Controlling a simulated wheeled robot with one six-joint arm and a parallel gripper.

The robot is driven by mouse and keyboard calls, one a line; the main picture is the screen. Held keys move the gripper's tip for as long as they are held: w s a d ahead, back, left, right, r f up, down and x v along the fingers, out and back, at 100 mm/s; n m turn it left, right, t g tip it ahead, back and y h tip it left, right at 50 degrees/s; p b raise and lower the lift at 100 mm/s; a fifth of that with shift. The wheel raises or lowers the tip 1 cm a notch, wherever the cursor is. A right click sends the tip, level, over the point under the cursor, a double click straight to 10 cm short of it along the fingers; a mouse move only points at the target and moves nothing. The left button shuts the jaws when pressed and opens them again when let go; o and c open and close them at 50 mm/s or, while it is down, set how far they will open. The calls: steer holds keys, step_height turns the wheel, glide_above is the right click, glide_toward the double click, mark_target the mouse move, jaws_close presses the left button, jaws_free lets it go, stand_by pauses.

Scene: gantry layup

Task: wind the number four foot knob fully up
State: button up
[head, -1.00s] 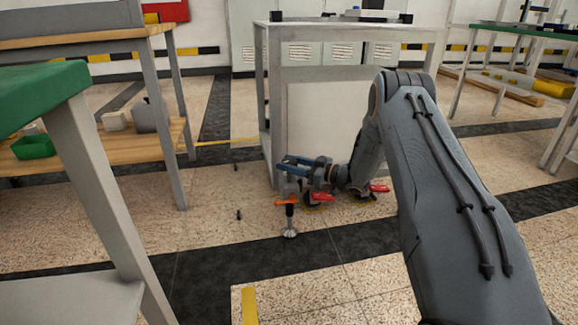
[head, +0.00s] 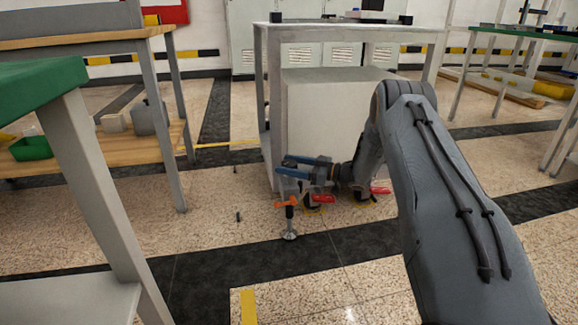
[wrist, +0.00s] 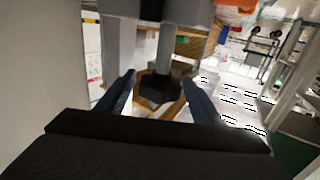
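In the wrist view a dark, faceted foot knob (wrist: 158,88) sits on a grey stem (wrist: 164,50), between the two blue fingers of my gripper (wrist: 160,80). The fingers stand apart, one on each side of the knob. In the head view my gripper (head: 292,167) is low at the front left leg of the white gantry table (head: 262,95). Just below it is an orange handle (head: 286,203) above a silver foot pad (head: 289,235). No number is readable.
Red levers (head: 323,198) show beneath the table near my wrist. A pale box (head: 330,110) fills the space behind my arm. A green-topped table (head: 40,95) stands at the near left. The floor in front of the foot is clear.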

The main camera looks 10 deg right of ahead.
steer(key=shift+d, duration=0.1)
steer(key=p+v, duration=0.3)
steer(key=v, duration=0.4)
steer(key=shift+s+d, duration=0.2)
steer(key=shift+d, duration=0.05)
